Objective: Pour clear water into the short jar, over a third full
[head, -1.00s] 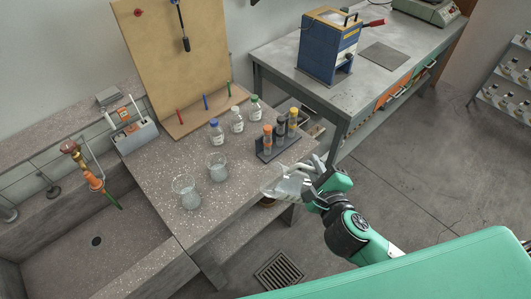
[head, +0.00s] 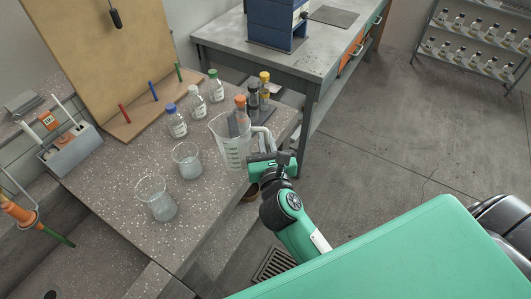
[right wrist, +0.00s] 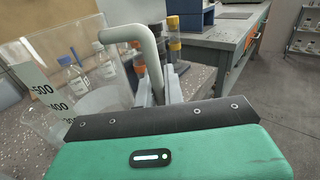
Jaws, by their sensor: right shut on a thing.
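My right gripper (head: 264,157) is shut on the handle of a clear measuring jug (head: 230,148). The jug stands nearly upright at the bench's right side, with its spout side to the left. In the right wrist view the handle (right wrist: 152,52) runs down between the fingers, and the jug wall (right wrist: 45,105) shows printed marks; I cannot tell its water level. Two clear glass jars stand left of the jug: a smaller, shorter-looking one (head: 187,161) and a larger one (head: 157,199) nearer the front. Both look greyish inside; their contents are unclear. My left gripper is out of view.
Bottles with blue (head: 176,122), white (head: 197,103) and green (head: 215,87) caps stand behind the jars. A rack with orange-, black- and yellow-capped tubes (head: 264,87) is just behind the jug. A sink lies at the left.

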